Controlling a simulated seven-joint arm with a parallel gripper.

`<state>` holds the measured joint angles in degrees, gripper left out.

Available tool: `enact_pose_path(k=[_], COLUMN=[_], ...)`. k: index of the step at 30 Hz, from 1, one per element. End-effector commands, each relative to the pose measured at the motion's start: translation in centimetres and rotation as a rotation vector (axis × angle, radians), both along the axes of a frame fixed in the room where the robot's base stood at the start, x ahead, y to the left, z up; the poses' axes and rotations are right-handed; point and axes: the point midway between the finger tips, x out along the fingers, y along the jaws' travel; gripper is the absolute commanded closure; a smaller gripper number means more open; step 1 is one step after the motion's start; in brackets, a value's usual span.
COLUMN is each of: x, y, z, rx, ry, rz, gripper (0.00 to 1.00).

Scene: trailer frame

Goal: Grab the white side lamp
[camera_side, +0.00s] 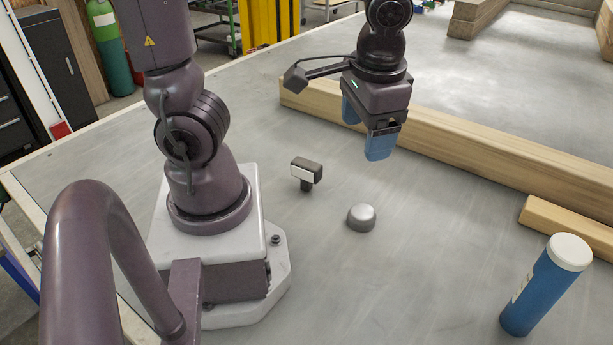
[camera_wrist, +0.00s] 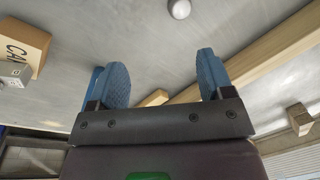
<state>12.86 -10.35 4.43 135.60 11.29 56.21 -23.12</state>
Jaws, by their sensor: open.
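The white side lamp (camera_side: 306,171) is a small dark block with a white front face on a short dark stem. It stands on the grey work surface between my base and a grey dome, in the side view. I cannot make it out in the wrist view. My gripper (camera_side: 366,128) hangs above the surface, up and to the right of the lamp in the side view. Its two blue fingers are apart with nothing between them, as the wrist view (camera_wrist: 162,76) also shows.
The grey dome (camera_side: 361,217) sits right of the lamp; it also shows in the wrist view (camera_wrist: 179,9). A long wooden beam (camera_side: 460,150) lies behind my gripper. A blue cylinder with a white cap (camera_side: 545,287) stands front right. A cardboard box (camera_wrist: 24,45) shows in the wrist view.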

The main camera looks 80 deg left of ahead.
Motion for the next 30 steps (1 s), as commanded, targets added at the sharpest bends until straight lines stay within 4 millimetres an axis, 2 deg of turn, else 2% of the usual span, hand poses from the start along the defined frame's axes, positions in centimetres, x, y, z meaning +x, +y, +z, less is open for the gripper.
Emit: enact_pose_path(k=[1, 6, 14, 18, 24, 30], x=[0.3, 0.9, 0.6, 0.1, -0.7, -1.0], y=[-0.2, -0.4, 0.2, 1.1, 3.1, 4.6], z=[-1.7, -6.3, -13.5, -17.0, -21.2, -23.3], rx=[0.046, 0.233, 0.62, 0.857, 1.184, 1.371], ry=[0.072, 0.239, 0.377, 0.381, 0.301, 0.202], rz=[0.013, 0.071, 0.107, 0.095, 0.035, -0.025], gripper=[0.26, 0.26, 0.26, 0.26, 0.26, 0.26])
